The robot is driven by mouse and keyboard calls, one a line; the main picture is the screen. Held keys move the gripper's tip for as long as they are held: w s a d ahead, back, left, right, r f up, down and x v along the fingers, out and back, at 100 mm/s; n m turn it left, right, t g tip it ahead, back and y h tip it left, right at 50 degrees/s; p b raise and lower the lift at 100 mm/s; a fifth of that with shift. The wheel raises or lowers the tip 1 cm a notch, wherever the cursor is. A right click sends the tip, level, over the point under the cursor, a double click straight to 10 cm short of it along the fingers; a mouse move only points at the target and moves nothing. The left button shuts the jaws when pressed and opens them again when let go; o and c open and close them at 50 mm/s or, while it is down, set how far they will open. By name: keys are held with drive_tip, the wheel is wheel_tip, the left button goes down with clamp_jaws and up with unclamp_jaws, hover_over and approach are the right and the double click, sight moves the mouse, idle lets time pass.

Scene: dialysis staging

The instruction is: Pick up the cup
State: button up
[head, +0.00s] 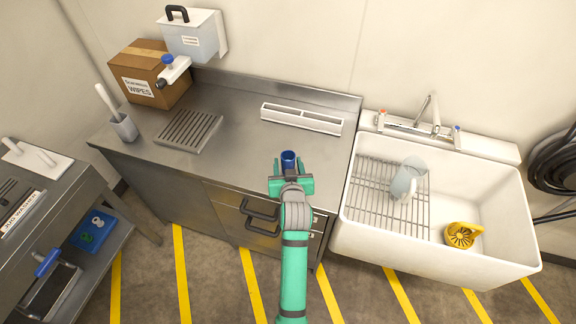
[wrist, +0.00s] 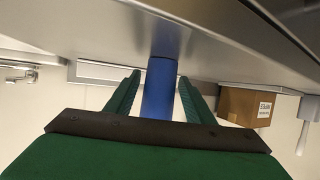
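A blue cup (head: 288,161) stands upright near the front edge of the steel counter, with its dark open top showing in the head view. My gripper (head: 290,180) is at the counter's front edge, level with the cup and reaching toward it. In the wrist view, which looks upside down, the blue cup (wrist: 161,88) is between the two green fingers of my gripper (wrist: 160,85). The fingers are open, with a narrow gap visible beside the cup. The cup's lower part is hidden behind my gripper in the head view.
The steel counter (head: 235,120) is clear around the cup. A ridged grey rack (head: 188,131), a white divided tray (head: 301,118), a wipes box (head: 150,75) and a grey brush holder (head: 124,128) stand farther back. A white sink (head: 480,185) holds a pitcher (head: 406,180).

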drive_tip(key=c, duration=0.8)
drive_tip(key=shift+c, duration=0.3)
drive_tip(key=shift+r, duration=0.25)
